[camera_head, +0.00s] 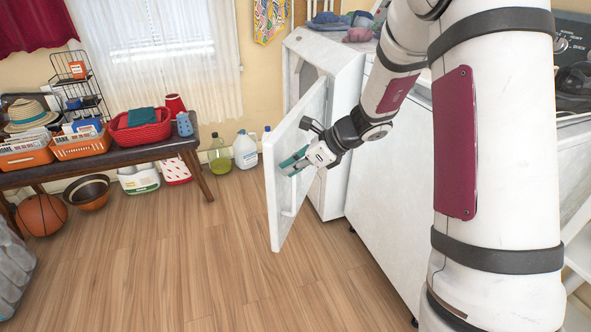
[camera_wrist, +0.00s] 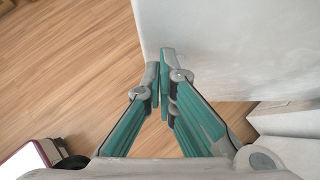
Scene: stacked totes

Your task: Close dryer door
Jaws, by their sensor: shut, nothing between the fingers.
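The white dryer door (camera_head: 281,222) stands open in the head view, swung out to the left from the white dryer (camera_head: 338,135). My gripper (camera_head: 285,163) is in front of the door's visible face, near its free edge, and hides part of it. In the wrist view, my gripper's teal fingers (camera_wrist: 160,76) are together with nothing between them. A pale flat panel (camera_wrist: 235,45), which looks like the door, lies just beyond and to the right of the fingertips. I cannot tell whether they touch it.
A bench (camera_head: 90,160) with baskets stands along the left wall. A basketball (camera_head: 41,215) and bottles (camera_head: 245,150) are on the floor. Another white appliance (camera_head: 390,170) stands to the right of the dryer. The wooden floor (camera_head: 170,260) left of the door is clear.

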